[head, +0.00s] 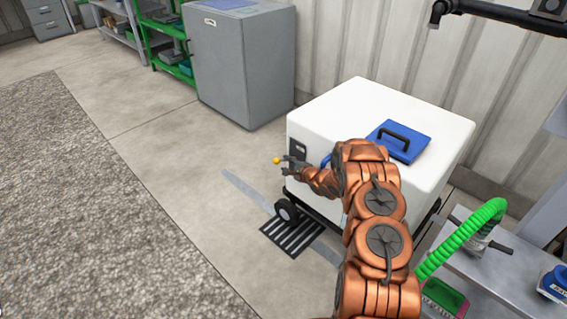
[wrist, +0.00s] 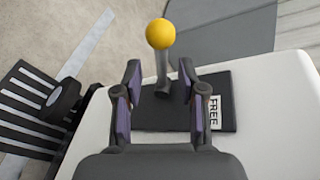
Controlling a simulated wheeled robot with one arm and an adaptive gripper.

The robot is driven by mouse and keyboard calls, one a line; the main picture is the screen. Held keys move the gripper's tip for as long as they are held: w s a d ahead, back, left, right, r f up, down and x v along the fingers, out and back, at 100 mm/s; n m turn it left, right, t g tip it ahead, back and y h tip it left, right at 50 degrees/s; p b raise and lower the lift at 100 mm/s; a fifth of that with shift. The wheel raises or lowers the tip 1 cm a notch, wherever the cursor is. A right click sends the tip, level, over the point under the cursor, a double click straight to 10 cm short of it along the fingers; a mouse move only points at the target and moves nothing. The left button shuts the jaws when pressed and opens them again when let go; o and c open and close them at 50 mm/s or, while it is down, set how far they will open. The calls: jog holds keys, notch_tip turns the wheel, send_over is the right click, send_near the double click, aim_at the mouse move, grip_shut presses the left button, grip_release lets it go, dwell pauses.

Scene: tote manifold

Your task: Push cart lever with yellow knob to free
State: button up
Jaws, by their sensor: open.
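The lever's yellow knob (wrist: 161,33) stands on a grey stem just beyond my fingertips in the wrist view. The stem rises from a dark plate (wrist: 185,112) with a white FREE label (wrist: 216,112) at its right end. My gripper (wrist: 160,80) is open, with one finger on each side of the stem's line; I cannot tell whether either touches it. In the head view the knob (head: 277,160) shows at the left side of the white cart (head: 318,120), beside my gripper (head: 287,166). The lever's base is partly hidden there.
A blue lid with a black handle (head: 398,140) is on the cart's top. A black-and-white striped floor grate (head: 290,238) lies by the cart's wheel (head: 287,211). A grey cabinet (head: 238,65) stands behind. The floor left of the cart is clear.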

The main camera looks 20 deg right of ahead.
jog(key=v, duration=0.7)
jog(key=shift+s+r, duration=0.15)
jog(key=shift+s, duration=0.15)
jog(key=shift+c, duration=0.2)
